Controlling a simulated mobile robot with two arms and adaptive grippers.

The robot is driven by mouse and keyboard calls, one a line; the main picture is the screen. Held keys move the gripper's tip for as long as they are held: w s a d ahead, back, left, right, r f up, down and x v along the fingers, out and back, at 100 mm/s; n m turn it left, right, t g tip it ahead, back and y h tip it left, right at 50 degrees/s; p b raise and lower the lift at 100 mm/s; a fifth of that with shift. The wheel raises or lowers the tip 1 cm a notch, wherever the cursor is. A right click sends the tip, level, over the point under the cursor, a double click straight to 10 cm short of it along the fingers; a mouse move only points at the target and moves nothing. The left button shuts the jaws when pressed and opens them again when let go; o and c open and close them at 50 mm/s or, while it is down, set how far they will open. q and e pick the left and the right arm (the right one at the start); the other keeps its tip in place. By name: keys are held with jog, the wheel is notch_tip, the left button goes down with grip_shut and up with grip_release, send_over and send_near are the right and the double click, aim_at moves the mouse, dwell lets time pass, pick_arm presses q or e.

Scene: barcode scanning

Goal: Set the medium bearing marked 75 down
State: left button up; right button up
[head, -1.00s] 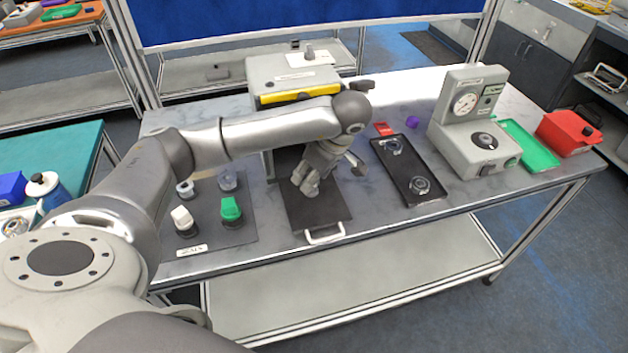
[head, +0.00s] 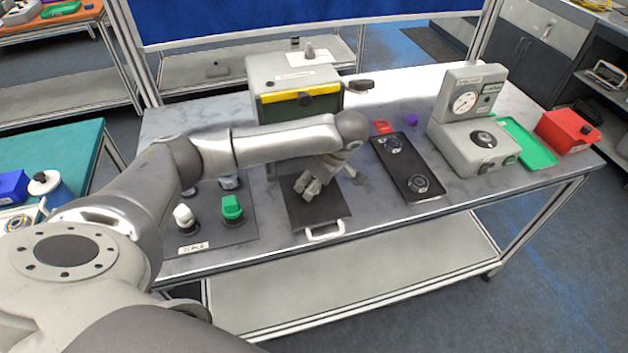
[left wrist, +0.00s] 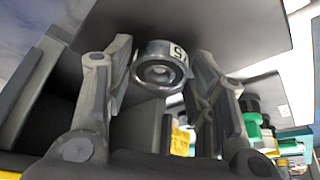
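The medium bearing (left wrist: 158,72) is a metal ring with a white label, partly readable as 75, in the left wrist view. It sits between the two fingers of my left gripper (left wrist: 162,75), which close in on its sides. In the head view my left gripper (head: 308,187) is tilted, low over the dark plate with a white handle (head: 325,213); the bearing is hidden there. A dark flat surface (left wrist: 180,25) lies behind the bearing in the left wrist view. I cannot tell whether the bearing touches it. My right gripper is not in view.
A grey machine with a yellow strip (head: 300,95) stands behind the plate. A black tray (head: 409,166) with two round parts lies to the right, beside a gauge stand (head: 470,125). A dark mat (head: 240,236) with green and white-topped items is left.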

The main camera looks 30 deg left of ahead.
pick_arm(q)
jog(key=shift+o, duration=1.1)
